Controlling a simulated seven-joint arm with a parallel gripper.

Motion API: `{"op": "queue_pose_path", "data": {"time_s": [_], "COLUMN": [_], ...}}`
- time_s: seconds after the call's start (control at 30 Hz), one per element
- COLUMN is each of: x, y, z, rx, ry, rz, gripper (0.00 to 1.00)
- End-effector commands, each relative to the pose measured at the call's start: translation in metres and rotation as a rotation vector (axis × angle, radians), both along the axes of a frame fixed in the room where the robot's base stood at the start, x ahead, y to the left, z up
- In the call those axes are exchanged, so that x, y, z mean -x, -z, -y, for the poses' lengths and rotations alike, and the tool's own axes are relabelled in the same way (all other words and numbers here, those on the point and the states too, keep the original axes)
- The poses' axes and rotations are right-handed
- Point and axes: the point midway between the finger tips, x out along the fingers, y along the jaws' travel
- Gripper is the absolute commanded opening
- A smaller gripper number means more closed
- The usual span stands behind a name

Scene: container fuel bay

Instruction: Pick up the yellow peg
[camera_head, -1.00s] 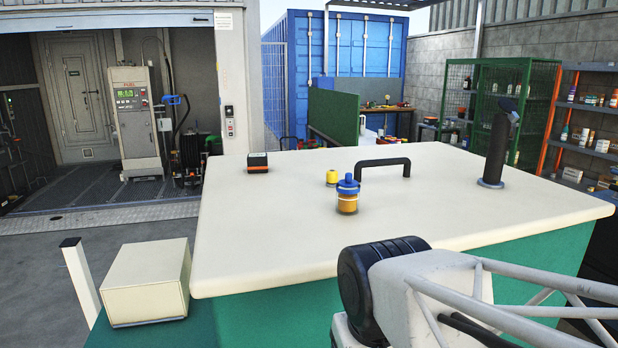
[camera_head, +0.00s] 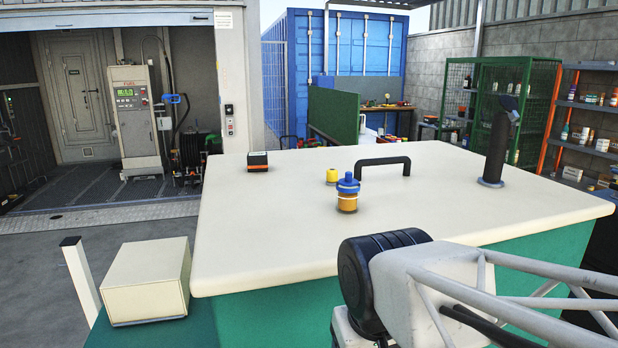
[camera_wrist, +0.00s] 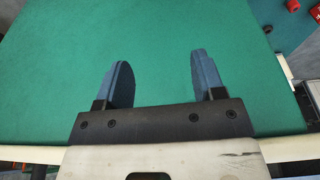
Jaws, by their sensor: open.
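The yellow peg (camera_head: 332,176) is a small, short yellow cylinder on the cream worktop (camera_head: 270,235), near the middle, just behind and left of a blue-capped amber jar. My gripper (camera_wrist: 158,62) shows only in the wrist view. Its two blue-grey fingers are apart, with nothing between them, in front of a plain green surface (camera_wrist: 60,70). The peg is not in the wrist view, so my gripper is away from it. In the head view only part of my arm shows at the lower right; the gripper is out of sight.
The amber jar with a blue cap (camera_head: 347,195) stands close to the peg. A black arched handle (camera_head: 382,162) is behind, right of the peg. A black post (camera_head: 495,150) stands at the right, a small dark box (camera_head: 257,161) at the left. The worktop's front is clear.

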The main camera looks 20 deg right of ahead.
Motion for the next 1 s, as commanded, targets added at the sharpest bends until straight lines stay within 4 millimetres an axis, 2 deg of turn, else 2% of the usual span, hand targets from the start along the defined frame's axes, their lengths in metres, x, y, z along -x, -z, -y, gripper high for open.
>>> {"op": "queue_pose_path", "data": {"time_s": [0.17, 0.5, 0.8, 0.87, 1.0], "x": [-0.001, 0.0, 0.0, -0.009, -0.024], "y": [-0.042, -0.171, -0.254, -0.251, -0.258], "z": [0.0, 0.0, 0.0, 0.001, 0.003], "rx": [0.0, 0.0, 0.0, -0.005, -0.016], "ry": [0.0, 0.0, 0.0, 0.025, 0.075], "rz": [0.006, 0.005, 0.004, -0.006, -0.012], "gripper": [0.63, 0.63, 0.63, 0.63, 0.63]}}
